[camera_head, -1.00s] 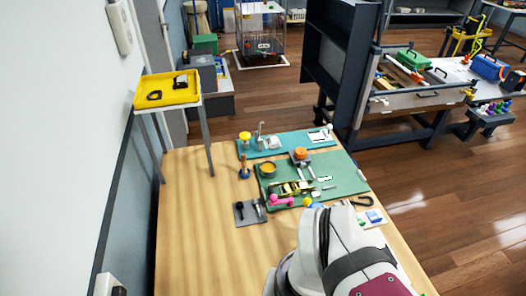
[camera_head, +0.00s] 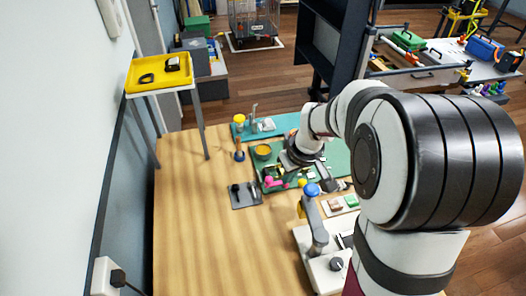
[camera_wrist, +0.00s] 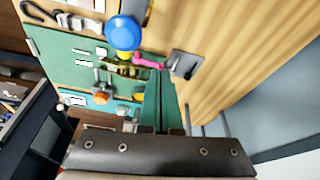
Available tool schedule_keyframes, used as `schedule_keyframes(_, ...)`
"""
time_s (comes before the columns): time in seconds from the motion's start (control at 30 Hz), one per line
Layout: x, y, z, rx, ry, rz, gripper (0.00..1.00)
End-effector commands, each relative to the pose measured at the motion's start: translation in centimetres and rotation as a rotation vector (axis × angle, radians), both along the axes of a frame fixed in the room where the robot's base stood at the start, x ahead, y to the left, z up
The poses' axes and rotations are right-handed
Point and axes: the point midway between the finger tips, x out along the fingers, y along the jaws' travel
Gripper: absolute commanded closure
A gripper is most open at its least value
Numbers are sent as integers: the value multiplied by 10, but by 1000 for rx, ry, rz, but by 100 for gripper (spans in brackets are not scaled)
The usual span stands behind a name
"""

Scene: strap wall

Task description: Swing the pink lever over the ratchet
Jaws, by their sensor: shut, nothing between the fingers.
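The pink lever (camera_head: 275,183) is at the left end of the olive-gold ratchet, on the green mat (camera_head: 336,160). In the wrist view the pink lever (camera_wrist: 148,64) sticks out to the right of the ratchet (camera_wrist: 128,69), beyond my fingertips. My gripper (camera_wrist: 161,92) is shut and empty, its two fingers side by side, pointing toward the mat. In the head view my wrist hangs over the mat close behind the lever and hides most of the ratchet. Whether the fingers touch the lever, I cannot tell.
A blue and yellow knob (camera_wrist: 125,35) stands close to the ratchet in the wrist view. A dark plate (camera_head: 243,194) with small upright parts lies left of the lever. The left of the wooden table is clear.

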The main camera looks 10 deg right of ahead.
Motion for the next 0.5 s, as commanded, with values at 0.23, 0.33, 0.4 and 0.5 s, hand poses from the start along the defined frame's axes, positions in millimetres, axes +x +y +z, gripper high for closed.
schedule_keyframes(0.23,3,1,-14,2,5,0,100)
schedule_keyframes(0.33,8,3,-33,3,7,0,100)
schedule_keyframes(0.4,13,4,-48,2,6,1,100)
schedule_keyframes(0.5,19,5,-70,2,7,-1,100)
